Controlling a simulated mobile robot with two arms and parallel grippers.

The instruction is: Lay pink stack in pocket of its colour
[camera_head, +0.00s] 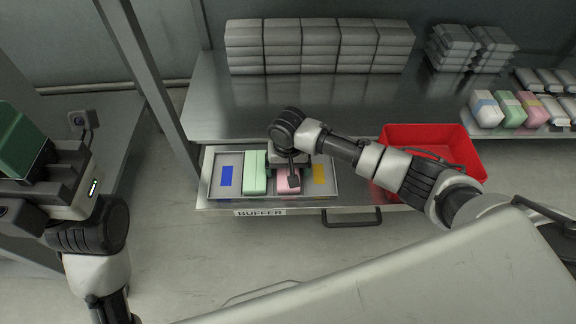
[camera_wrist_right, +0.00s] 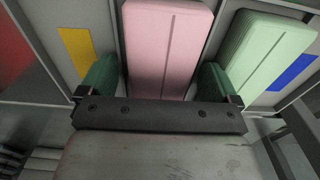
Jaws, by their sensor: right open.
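The pink stack (camera_head: 288,184) lies in a pocket of the buffer tray (camera_head: 238,198), between the green stack and the yellow-marked pocket. It also shows in the right wrist view (camera_wrist_right: 165,45), lying lengthwise. The pocket's own colour mark is hidden beneath it. My right gripper (camera_head: 288,167) is over the stack. In the right wrist view its dark green fingers (camera_wrist_right: 158,82) stand open on either side of the pink stack, with small gaps. My left gripper (camera_head: 35,150) is at the far left, away from the tray; its jaw opening cannot be made out.
A green stack (camera_head: 255,172) lies left of the pink one. The blue-marked pocket (camera_head: 227,176) and yellow-marked pocket (camera_head: 319,174) are empty. A red bin (camera_head: 430,133) stands to the right. Grey stacks (camera_head: 300,48) and several coloured packs (camera_head: 507,110) are on the table behind.

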